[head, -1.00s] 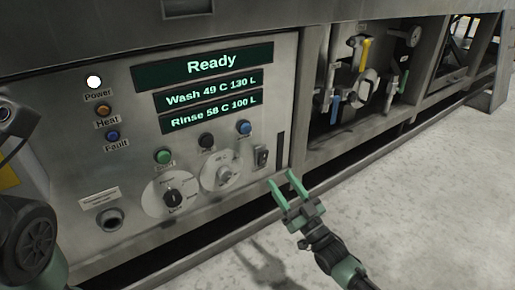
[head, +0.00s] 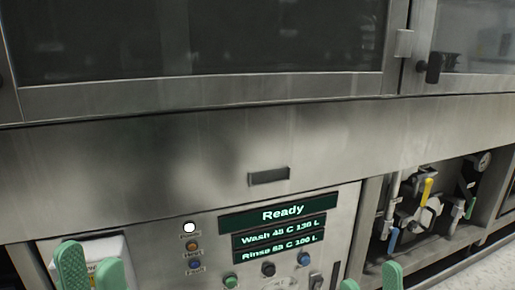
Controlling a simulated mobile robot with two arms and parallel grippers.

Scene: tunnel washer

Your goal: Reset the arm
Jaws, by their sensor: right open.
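My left gripper (head: 91,262) is at the lower left of the head view, its two green fingers pointing up with a gap between them. It is open, and I see nothing held in it. My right gripper (head: 371,276) is at the bottom edge, right of centre. Only the tips of its green fingers show, spread apart with nothing between them. Both grippers appear in front of the washer's lower front. My arms and wrists are out of view below.
The control panel (head: 208,256) has a lit display (head: 283,214) reading "Ready". An open bay with valves, one with a yellow handle (head: 427,191), is at right. Dark windows (head: 200,40) are above. A white box (head: 85,246) is behind my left gripper. Some floor shows at lower right.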

